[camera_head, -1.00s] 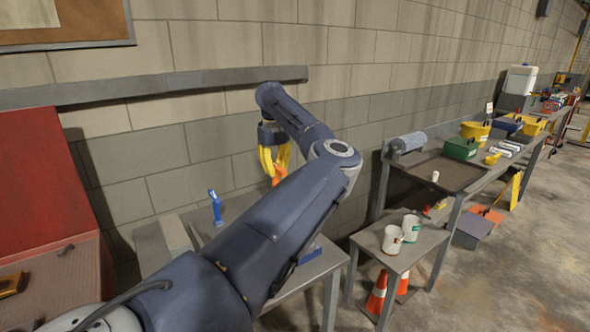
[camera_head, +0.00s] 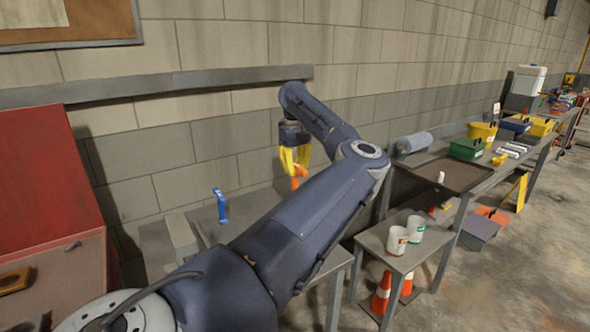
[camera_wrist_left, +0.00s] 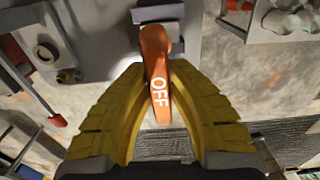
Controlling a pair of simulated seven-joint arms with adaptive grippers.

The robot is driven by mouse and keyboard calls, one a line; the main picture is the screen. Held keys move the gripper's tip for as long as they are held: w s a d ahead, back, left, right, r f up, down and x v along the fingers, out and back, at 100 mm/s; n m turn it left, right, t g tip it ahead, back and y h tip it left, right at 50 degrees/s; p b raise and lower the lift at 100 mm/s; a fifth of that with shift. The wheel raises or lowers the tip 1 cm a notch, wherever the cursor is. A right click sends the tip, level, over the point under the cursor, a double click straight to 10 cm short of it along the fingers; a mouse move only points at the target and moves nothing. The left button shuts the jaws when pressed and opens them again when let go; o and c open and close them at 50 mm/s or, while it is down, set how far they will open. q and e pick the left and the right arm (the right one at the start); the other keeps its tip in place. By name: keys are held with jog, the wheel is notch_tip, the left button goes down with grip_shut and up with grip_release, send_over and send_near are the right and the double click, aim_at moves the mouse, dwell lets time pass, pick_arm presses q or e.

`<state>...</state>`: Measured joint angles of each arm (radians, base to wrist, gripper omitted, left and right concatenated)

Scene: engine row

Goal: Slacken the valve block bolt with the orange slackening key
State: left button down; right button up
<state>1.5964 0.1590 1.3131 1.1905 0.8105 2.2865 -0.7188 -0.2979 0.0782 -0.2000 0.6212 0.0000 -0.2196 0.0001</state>
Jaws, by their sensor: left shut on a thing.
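My left gripper (camera_head: 295,160) has yellow fingers and is shut on the orange slackening key (camera_head: 299,171). It holds the key above the grey bench, near the wall. In the left wrist view the key (camera_wrist_left: 158,75) lies between both fingers (camera_wrist_left: 160,105), with white "OFF" lettering facing the camera. The key's far end is close to a grey-purple block (camera_wrist_left: 158,13); I cannot tell whether they touch. I cannot make out the valve block or its bolt for certain. A blue key-like tool (camera_head: 221,205) stands upright on the bench. My right gripper is not in view.
The grey bench (camera_head: 206,219) is partly hidden by my left arm. A red cabinet (camera_head: 45,190) stands at the left. A low stand (camera_head: 402,252) with two white cups is at the right, traffic cones (camera_head: 381,295) beneath it. A long workbench (camera_head: 450,174) runs beyond.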

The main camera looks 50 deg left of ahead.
aim_at(295, 186)
pick_arm(q)
jog(key=shift+f, duration=3.4)
jog(key=n, duration=0.3)
jog(key=shift+n, duration=0.4)
jog(key=n, duration=0.9)
jog(key=shift+r, duration=0.1)
jog(key=n, duration=0.4)
